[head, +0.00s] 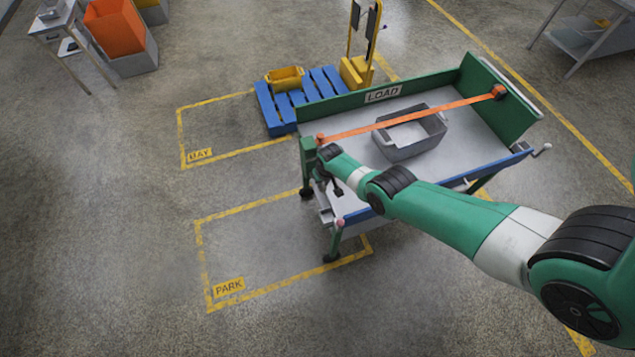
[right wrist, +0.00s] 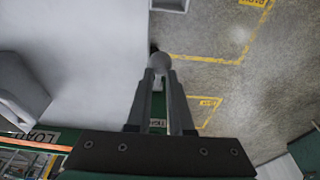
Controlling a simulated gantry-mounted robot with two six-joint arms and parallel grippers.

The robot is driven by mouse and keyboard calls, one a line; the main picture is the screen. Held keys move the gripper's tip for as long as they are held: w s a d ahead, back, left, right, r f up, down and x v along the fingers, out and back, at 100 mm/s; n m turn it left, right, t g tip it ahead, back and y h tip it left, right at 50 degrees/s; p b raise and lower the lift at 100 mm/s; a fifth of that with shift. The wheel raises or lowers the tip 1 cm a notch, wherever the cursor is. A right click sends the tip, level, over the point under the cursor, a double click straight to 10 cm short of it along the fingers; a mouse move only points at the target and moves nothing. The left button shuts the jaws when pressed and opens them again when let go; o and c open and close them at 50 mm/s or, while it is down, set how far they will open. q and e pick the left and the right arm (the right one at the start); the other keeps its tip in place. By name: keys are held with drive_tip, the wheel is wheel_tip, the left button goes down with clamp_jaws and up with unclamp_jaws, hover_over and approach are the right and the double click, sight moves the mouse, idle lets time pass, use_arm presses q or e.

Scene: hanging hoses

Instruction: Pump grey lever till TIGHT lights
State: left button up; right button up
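The green cart (head: 305,155) has a LOAD sign and an orange strap (head: 365,127) running across it, over a grey bin (head: 410,148). My right arm reaches to the cart's left end, where my right gripper (head: 333,188) is small and partly hidden by the arm. In the right wrist view, my right gripper's fingers (right wrist: 160,75) close around the round grey knob of the grey lever (right wrist: 160,62). A partly covered label, seemingly TIGHT (right wrist: 157,122), shows between the fingers; I see no clear glow. My left gripper is out of view.
A blue pallet (head: 275,112) with a yellow bin (head: 285,78) and a yellow hand truck (head: 357,72) stand behind the cart. The floor area marked PARK (head: 228,287) is mostly clear. An orange bin (head: 116,30) stands at the far left.

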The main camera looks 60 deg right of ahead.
drive_tip(key=shift+s+a+f+b, duration=0.25)
drive_tip(key=shift+f, duration=0.4)
drive_tip(key=shift+s+a+f+b, duration=0.2)
drive_tip(key=shift+s+a+f, duration=0.05)
drive_tip(key=shift+f, duration=0.35)
drive_tip(key=shift+s+a+f+b, duration=0.2)
drive_tip(key=shift+f+b, duration=0.4)
drive_tip(key=shift+f, duration=0.2)
drive_tip(key=shift+s+a+f+b, duration=0.1)
drive_tip(key=shift+s+f+b, duration=0.05)
drive_tip(key=shift+f+b, duration=0.5)
drive_tip(key=shift+f, duration=0.1)
